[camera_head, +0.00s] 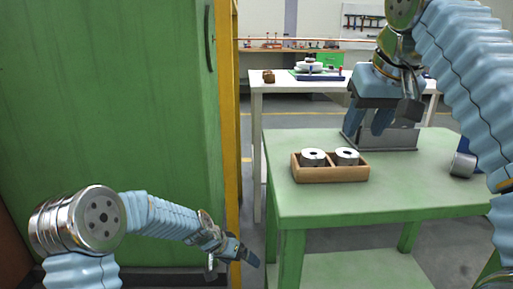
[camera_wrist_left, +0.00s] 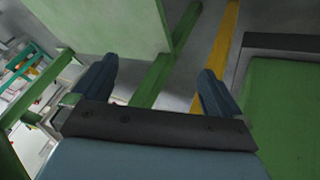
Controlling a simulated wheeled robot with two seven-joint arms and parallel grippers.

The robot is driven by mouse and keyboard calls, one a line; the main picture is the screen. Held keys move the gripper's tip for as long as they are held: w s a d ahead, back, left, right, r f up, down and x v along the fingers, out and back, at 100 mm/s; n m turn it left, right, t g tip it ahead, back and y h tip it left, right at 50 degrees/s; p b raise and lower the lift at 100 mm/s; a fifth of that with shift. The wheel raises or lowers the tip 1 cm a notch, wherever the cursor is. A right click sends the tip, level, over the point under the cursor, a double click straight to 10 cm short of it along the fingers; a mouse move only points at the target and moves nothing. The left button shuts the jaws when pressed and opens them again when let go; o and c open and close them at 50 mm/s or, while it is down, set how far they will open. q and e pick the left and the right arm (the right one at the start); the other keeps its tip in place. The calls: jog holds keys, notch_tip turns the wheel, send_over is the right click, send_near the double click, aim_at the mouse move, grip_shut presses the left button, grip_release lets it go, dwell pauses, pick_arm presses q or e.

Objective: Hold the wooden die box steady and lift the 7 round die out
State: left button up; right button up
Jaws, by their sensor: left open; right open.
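The wooden die box (camera_head: 330,175) sits on the green table. It holds two round silver dies side by side, a left die (camera_head: 313,158) and a right die (camera_head: 347,156), each with a dark centre hole. I cannot read which one is the 7. My left gripper (camera_head: 232,262) is low at the left of the table, apart from the box; in the left wrist view its two open fingers (camera_wrist_left: 152,88) have nothing between them. My right gripper (camera_head: 382,122) is open above the table, behind and to the right of the box, pointing down.
The green table (camera_head: 400,190) has clear room in front and right of the box. A grey metal block (camera_head: 405,137) stands behind it, partly hidden by my right gripper. A silver cylinder (camera_head: 462,165) lies at the right. A green cabinet (camera_head: 110,100) with a yellow post (camera_head: 231,90) stands left.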

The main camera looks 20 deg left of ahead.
pick_arm(q)
notch_tip(320, 180, up, 34)
jog(key=s+d+m+t+h, duration=0.1)
jog(key=d+m+t+h, duration=0.1)
jog(key=m+h, duration=0.5)
jog(key=m+g+h, duration=0.1)
jog(key=m+g, duration=0.1)
jog(key=m, duration=0.4)
send_near(318, 160)
jog(key=x, duration=0.3)
jog(key=w+x, duration=0.1)
jog(key=x, duration=0.3)
jog(key=w+a+f+x, duration=0.1)
jog(key=x, duration=0.3)
jog(key=shift+w+d, duration=0.1)
jog(key=shift+w, duration=0.05)
jog(key=shift+c, duration=0.5)
jog(key=c, duration=0.9)
